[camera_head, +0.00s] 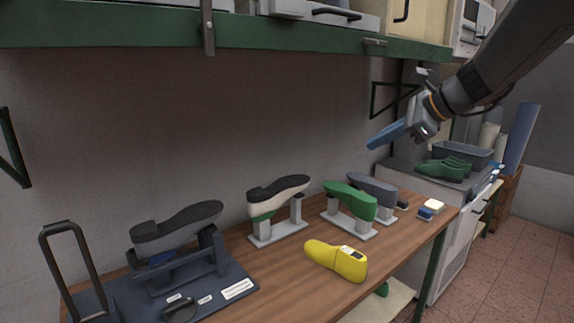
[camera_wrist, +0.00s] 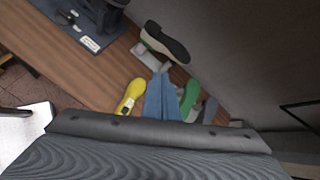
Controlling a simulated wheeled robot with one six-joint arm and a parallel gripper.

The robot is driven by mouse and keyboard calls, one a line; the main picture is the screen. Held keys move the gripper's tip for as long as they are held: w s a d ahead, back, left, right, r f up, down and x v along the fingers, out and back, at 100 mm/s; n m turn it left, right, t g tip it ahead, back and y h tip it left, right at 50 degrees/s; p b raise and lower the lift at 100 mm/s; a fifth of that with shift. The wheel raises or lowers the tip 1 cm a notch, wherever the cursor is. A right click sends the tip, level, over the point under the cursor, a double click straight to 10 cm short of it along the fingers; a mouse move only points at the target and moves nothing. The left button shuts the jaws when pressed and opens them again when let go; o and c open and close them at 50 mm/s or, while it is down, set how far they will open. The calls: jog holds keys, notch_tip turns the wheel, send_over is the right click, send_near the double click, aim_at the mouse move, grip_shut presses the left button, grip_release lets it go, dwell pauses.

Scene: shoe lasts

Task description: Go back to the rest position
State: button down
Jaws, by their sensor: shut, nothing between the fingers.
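My gripper (camera_head: 388,134) is raised in the air at the upper right of the head view, above the far end of the bench. Its blue fingers are together, with nothing between them. The fingers (camera_wrist: 162,97) also show in the wrist view, pointing down toward the bench. The yellow shoe last (camera_head: 336,259) lies on its own on the wooden bench (camera_head: 285,285), below the gripper and clear of it. It also shows in the wrist view (camera_wrist: 130,95), left of the fingers. A green last (camera_head: 351,200) sits on a grey stand, partly hidden by the fingers in the wrist view.
A dark sole sits on a black fixture (camera_head: 170,260) at the left. A black-and-white last (camera_head: 277,194) and a grey last (camera_head: 371,188) sit on stands. A green shelf (camera_head: 120,26) runs overhead. Green shoes (camera_head: 445,168) and a grey bin (camera_head: 463,153) stand at the right.

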jog(key=s+a+f+n+g+h+b, duration=0.1)
jog(key=s+f+n+g+h+b, duration=0.1)
jog(key=s+f+n, duration=0.8)
jog(key=s+a+f+n+g+h+b, duration=0.2)
jog(key=s+f+n, duration=0.9)
jog(key=f, duration=1.1)
jog(key=s+g+h+b, duration=0.1)
jog(key=s+g+h, duration=0.1)
jog(key=s+h, duration=0.1)
jog(key=shift+s+a+f, duration=0.25)
